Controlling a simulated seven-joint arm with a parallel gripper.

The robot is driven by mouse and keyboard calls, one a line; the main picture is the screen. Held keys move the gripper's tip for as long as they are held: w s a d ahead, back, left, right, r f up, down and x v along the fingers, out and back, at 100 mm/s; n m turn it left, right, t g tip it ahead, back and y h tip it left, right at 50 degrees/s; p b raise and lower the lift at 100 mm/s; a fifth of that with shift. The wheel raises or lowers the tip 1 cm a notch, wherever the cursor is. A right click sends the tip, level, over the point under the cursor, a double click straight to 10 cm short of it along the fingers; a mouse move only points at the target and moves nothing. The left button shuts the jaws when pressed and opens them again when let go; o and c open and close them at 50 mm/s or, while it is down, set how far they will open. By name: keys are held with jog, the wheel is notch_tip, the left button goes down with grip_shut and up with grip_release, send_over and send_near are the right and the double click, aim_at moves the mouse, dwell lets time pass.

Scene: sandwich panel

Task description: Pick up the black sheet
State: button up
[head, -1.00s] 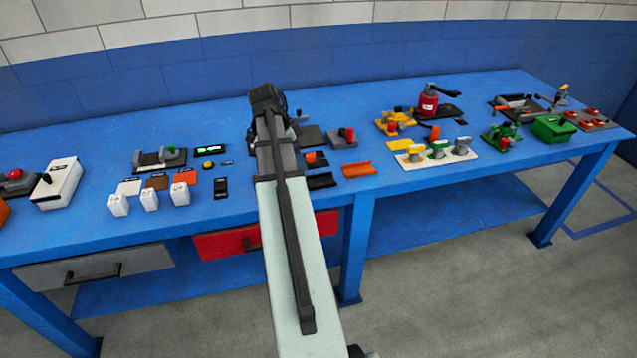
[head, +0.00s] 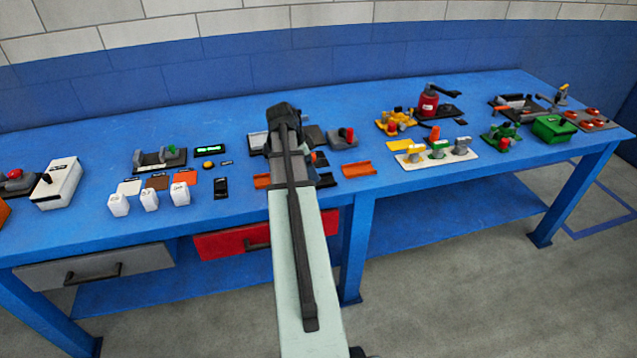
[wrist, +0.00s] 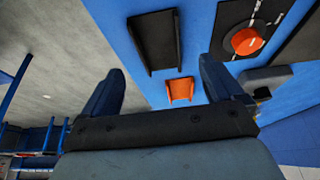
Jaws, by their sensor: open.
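The black sheet (wrist: 153,42) is a dark rectangular piece with raised long edges, lying on the blue bench near its front edge. In the head view only a part of it (head: 327,180) shows beside my arm. My gripper (wrist: 162,64) is open, its two fingers wide apart in the wrist view. The black sheet appears beyond the fingertips, between their lines, and apart from both. Nothing is held. In the head view my arm hides the fingers.
A small orange piece (wrist: 180,91) shows between the fingers in the wrist view. An orange-red knob (wrist: 247,41) stands on a dark plate behind the sheet. Another orange piece (head: 358,169) lies to the right.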

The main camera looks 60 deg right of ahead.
aim_at(320, 183)
jog(key=shift+x, duration=2.6)
jog(key=shift+c, duration=0.2)
jog(key=c, duration=1.1)
